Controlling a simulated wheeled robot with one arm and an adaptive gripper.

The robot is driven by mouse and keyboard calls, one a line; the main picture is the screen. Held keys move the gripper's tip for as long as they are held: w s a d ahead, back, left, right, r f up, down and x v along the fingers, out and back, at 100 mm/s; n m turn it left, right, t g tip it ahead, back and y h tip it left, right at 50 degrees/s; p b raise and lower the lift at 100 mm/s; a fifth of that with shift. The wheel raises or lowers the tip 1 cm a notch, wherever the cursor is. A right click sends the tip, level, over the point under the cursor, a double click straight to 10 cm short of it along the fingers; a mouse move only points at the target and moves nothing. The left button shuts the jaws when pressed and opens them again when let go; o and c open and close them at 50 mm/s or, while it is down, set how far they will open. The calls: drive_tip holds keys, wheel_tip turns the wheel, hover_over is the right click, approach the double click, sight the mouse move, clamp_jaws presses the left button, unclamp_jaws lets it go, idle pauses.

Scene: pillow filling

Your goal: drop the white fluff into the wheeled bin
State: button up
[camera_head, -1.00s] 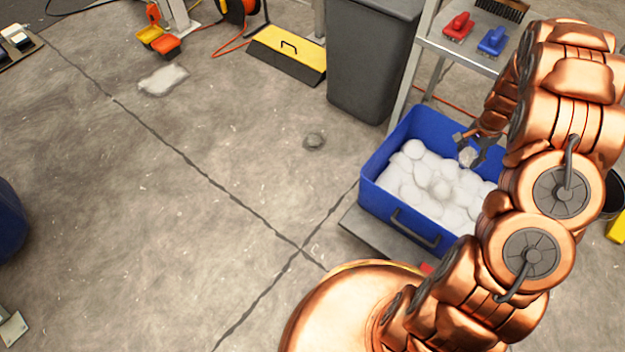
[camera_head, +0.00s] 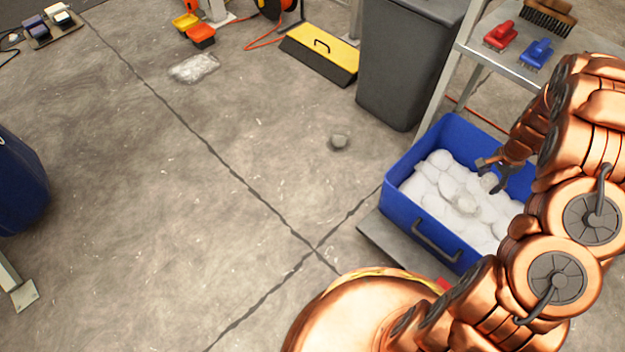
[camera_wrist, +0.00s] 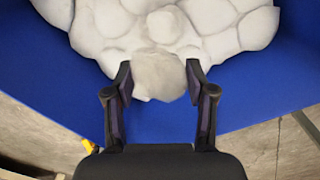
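White fluff (camera_head: 440,190) lies as a pile of rounded lumps in a blue crate (camera_head: 402,218) at the right; the pile also shows in the wrist view (camera_wrist: 95,20). My gripper (camera_head: 491,172) is over the far right part of the crate. A tall grey bin (camera_head: 405,65) stands behind the crate. A dark blue container (camera_head: 18,185) is cut off at the left edge. I see no wheels on either.
A metal shelf (camera_head: 500,58) with red and blue brushes stands beside the grey bin. A yellow-black box (camera_head: 320,55), orange trays (camera_head: 195,30) and a pale flat patch (camera_head: 194,68) are at the back.

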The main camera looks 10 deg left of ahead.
sight(491, 179)
drive_tip(key=o, duration=0.5)
drive_tip(key=shift+r, duration=0.15)
wheel_tip(491, 179, up, 12)
drive_tip(key=shift+f, duration=0.1)
idle(0.5)
idle(0.4)
